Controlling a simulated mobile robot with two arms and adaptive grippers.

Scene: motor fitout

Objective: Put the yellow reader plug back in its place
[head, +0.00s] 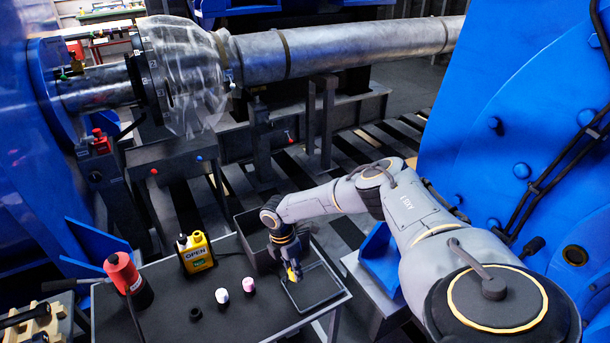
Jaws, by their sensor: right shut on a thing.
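My right gripper (292,270) reaches in from the right and points down over the dark cart top. It is shut on a small yellow piece (293,274), which looks like the yellow reader plug. The gripper hides part of the piece. It is held over the left part of a shallow black tray (328,297); I cannot tell whether it touches the tray. A yellow and black device marked OPEN (197,254) stands farther left on the cart. My left gripper is not in view.
A deeper black bin (247,246) stands behind the tray. A white-topped pot (222,296), a pink-topped pot (249,287) and a black ring (196,314) are left of it. A red and black cylinder (122,272) stands at the cart's left. The front middle is clear.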

